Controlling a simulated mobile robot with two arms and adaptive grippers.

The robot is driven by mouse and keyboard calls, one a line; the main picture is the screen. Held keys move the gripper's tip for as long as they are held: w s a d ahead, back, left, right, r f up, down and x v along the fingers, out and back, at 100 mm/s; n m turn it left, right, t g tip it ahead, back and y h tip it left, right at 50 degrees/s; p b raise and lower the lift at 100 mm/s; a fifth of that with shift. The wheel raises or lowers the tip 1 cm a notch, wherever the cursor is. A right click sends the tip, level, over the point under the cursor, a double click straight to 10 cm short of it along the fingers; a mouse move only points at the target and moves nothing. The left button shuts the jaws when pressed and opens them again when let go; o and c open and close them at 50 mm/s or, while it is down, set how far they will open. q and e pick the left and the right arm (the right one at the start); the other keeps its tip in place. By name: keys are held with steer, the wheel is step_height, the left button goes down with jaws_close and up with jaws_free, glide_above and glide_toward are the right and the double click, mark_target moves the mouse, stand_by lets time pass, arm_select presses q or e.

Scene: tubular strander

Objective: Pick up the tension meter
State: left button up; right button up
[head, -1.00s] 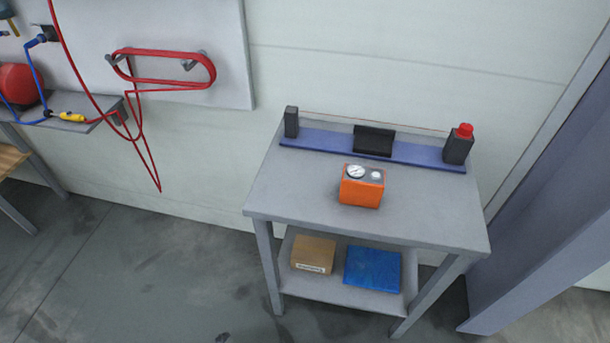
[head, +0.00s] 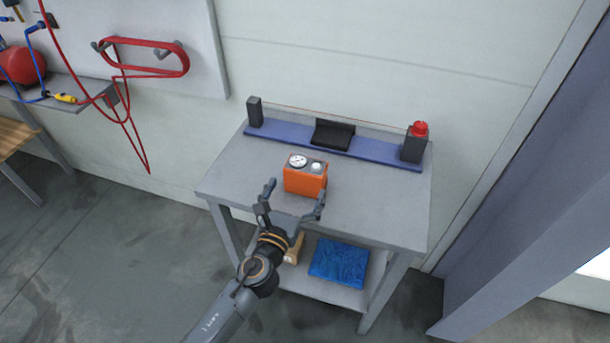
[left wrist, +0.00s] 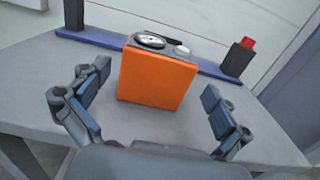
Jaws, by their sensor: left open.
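The tension meter (head: 305,178) is an orange box with a grey top that carries a round white dial and a smaller round part. It stands upright on the grey table (head: 228,178). My left gripper (head: 296,194) is open at the table's front side, with its fingers pointing at the meter. In the left wrist view the meter (left wrist: 157,80) stands ahead, between and beyond the two spread fingertips (left wrist: 156,82). I see no finger touching it. My right gripper is not in view.
A blue rail (head: 378,152) along the table's back bears a dark post (head: 255,112), a black block (head: 333,134) and a dark post with a red top (head: 413,147). The lower shelf holds a blue item (head: 338,262) and a partly hidden cardboard box (head: 296,250). A grey column (head: 520,200) stands at right.

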mark_target(302, 177)
arm_select(q)
steer(key=shift+w+d, duration=0.25)
steer(key=shift+w, duration=0.3)
steer(key=shift+w+d, duration=0.2)
steer(key=shift+w, duration=0.25)
steer(key=x, duration=0.4)
steer(key=shift+w+d, duration=0.1)
steer(key=shift+w, duration=0.25)
steer(key=shift+s, duration=0.1)
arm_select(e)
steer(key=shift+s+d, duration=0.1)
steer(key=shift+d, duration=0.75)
arm_select(q)
steer(key=c, duration=1)
steer(key=shift+r, duration=0.1)
steer(key=shift+c, duration=0.8)
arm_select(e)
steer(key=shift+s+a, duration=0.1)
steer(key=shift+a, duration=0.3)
